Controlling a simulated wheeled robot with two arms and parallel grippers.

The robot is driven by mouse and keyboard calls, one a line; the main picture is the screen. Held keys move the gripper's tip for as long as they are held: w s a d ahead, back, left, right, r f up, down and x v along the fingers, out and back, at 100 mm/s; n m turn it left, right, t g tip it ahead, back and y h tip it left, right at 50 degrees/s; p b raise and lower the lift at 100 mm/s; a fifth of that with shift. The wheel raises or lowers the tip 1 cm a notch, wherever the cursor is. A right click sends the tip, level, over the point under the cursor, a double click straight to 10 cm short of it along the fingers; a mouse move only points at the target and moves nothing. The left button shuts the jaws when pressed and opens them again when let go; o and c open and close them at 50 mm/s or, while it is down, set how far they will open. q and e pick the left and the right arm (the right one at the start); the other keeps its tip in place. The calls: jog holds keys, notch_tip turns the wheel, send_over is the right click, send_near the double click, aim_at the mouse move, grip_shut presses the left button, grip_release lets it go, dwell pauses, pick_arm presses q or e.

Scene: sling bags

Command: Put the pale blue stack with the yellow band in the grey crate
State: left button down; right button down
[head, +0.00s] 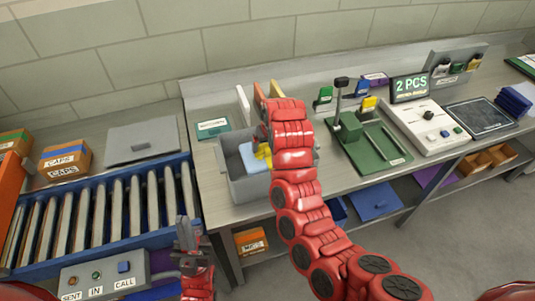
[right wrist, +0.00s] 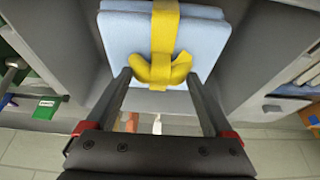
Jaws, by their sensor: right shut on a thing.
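The pale blue stack (head: 252,158) with its yellow band (head: 264,153) shows at the mouth of the grey crate (head: 245,188) in the head view, partly behind my right arm. In the right wrist view the stack (right wrist: 125,38) lies ahead of my right gripper (right wrist: 158,76), which is shut on it; the yellow band (right wrist: 165,40) bulges between the fingers. Grey surfaces flank the stack there. I cannot tell whether it touches the crate floor. My left gripper (head: 187,232) is low beside the conveyor, empty; its finger gap is unclear.
A roller conveyor (head: 108,212) with a control box (head: 105,278) is at left. CAPS boxes (head: 66,162) stand behind it. A green press stand (head: 372,150), a scale (head: 430,125) and a dark mat (head: 480,118) occupy the bench right of the crate. An orange bin (head: 250,242) sits below.

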aim_at(268, 152)
jog(key=shift+f, duration=0.4)
notch_tip(268, 152, down, 3)
jog(key=shift+p, duration=0.9)
jog(key=shift+f, duration=0.3)
grip_release()
jog(key=b+v, duration=0.3)
jog(key=v, duration=0.3)
jog(key=shift+r, duration=0.1)
jog(key=shift+p+v, duration=1.6)
jog(key=shift+v, duration=1.3)
